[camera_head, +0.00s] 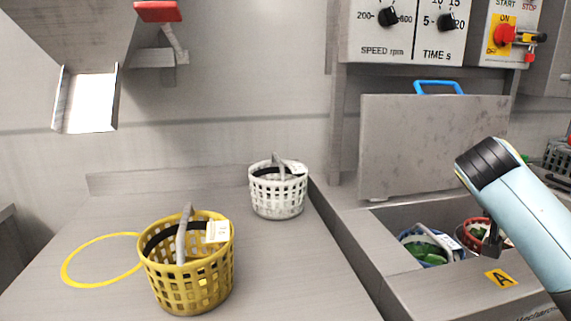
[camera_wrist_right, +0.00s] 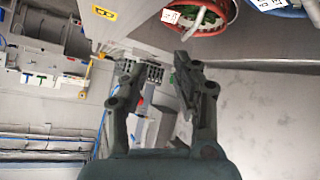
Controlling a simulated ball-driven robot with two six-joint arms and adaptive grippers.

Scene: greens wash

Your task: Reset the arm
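My right arm (camera_head: 520,210), pale blue with a black joint, comes in from the right edge in the head view, in front of the machine's well. My right gripper (camera_wrist_right: 155,65) shows in the right wrist view, its two dark fingers apart with nothing between them. A red basket (camera_wrist_right: 222,22) lies beyond the fingertips at the top of that view, apart from them. A blue basket (camera_wrist_right: 290,12) is at its top right corner. My left arm and gripper are not in view.
A yellow basket (camera_head: 188,275) and a white basket (camera_head: 278,196) stand on the grey counter beside a yellow ring (camera_head: 75,262). A blue basket (camera_head: 430,262) and a red basket (camera_head: 470,236) sit in the well by the raised lid (camera_head: 425,140). A control panel (camera_head: 410,35) is above.

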